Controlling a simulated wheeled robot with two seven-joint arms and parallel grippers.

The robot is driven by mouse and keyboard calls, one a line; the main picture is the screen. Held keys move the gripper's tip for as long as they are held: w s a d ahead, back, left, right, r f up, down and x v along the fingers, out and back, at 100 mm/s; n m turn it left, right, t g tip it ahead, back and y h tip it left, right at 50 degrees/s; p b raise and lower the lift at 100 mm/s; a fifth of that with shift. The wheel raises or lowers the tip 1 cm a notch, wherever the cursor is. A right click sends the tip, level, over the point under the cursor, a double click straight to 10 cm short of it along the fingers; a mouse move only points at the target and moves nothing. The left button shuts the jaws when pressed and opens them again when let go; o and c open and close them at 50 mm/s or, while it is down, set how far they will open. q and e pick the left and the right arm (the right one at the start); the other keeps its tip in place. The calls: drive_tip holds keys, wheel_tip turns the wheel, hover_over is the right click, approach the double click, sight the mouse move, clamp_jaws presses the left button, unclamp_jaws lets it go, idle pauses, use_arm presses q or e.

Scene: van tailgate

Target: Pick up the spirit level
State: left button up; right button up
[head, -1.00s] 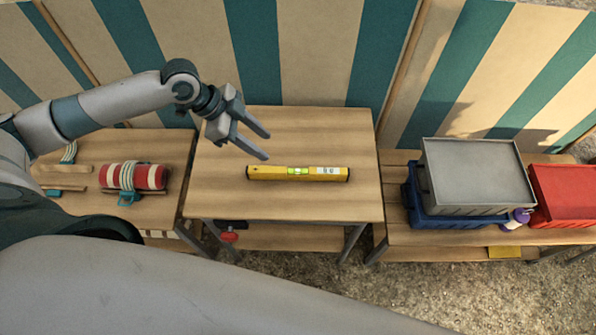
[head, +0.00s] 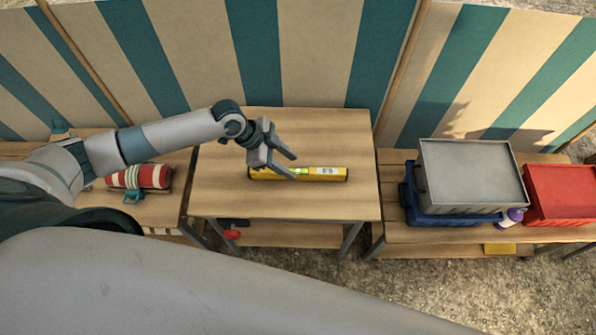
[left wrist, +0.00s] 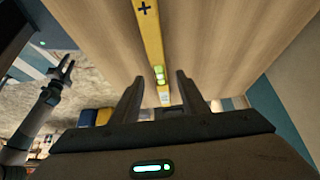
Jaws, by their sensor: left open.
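The yellow spirit level (head: 325,174) lies flat on the middle wooden table, with a green vial and a white label. My left gripper (head: 290,166) is open and empty over the level's left and middle part, its fingers partly covering it. In the left wrist view the level (left wrist: 150,40) runs lengthwise, lined up between the two open fingers (left wrist: 159,82). I cannot tell the exact height of the fingers over it. My right gripper (left wrist: 66,68) shows small at the left of the left wrist view, its fingers apart and empty.
The middle table (head: 225,195) is otherwise clear on top. A red-and-white roll (head: 150,177) lies on the left table. A grey crate (head: 472,172) on a blue crate (head: 410,200), and a red crate (head: 562,192), stand on the right table. A striped wall (head: 310,60) stands behind.

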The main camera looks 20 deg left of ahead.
sight(297, 170)
use_arm(q)
drive_tip(key=shift+d+f+p, duration=0.35)
drive_tip(key=shift+p, duration=0.1)
drive_tip(key=p+x, duration=0.1)
drive_tip(key=x, duration=0.2)
drive_tip(key=shift+w+d+f+p, duration=0.15)
drive_tip(key=shift+f+p, duration=0.15)
drive_tip(key=shift+f, duration=0.3)
drive_tip(key=shift+c, duration=0.3)
clamp_jaws()
